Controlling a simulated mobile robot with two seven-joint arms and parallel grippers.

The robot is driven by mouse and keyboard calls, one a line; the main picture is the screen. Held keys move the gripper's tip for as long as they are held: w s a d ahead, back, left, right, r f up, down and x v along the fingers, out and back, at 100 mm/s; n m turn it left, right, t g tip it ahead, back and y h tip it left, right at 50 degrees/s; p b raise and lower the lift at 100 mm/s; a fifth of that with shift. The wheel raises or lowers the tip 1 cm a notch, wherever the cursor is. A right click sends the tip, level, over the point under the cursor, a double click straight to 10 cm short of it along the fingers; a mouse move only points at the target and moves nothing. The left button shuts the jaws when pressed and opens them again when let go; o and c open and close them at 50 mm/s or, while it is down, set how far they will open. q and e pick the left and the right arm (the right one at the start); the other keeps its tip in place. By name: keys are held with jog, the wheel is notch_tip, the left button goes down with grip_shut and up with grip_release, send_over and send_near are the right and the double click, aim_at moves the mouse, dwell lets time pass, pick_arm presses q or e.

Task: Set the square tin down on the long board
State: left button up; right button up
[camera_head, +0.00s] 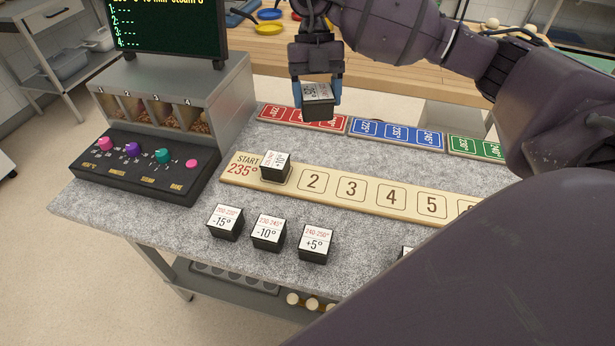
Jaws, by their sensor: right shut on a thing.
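My right gripper (320,92) is shut on a square tin (318,112), a small black block with a white printed top. It holds the tin above the far side of the counter, near the red strip. The tin's lettering is too small to read. The long board (325,198) is a pale wooden strip marked START 235°, then 2, 3, 4, 5. It lies flat on the counter, nearer than the held tin. Another square tin (275,167) sits at its START end. Spaces 2 to 5 look bare. My arm hides the board's right end. My left gripper is not in view.
Tins marked -15° (225,222), -10° (268,233) and +5° (315,243) stand in front of the board; another is partly hidden. Red (285,115), blue (396,134) and green (477,147) strips lie behind it. A control box (135,167) with coloured knobs stands left.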

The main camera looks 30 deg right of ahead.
notch_tip(320, 180, down, 19)
jog(key=shift+a+f+b, duration=0.1)
jog(key=shift+b, duration=1.05)
jog(key=shift+f, duration=0.5)
jog(key=o, duration=1.1)
jog(key=shift+o, duration=0.2)
jog(key=v, duration=1.2)
jog(key=shift+r, duration=0.2)
jog(key=shift+f, duration=0.1)
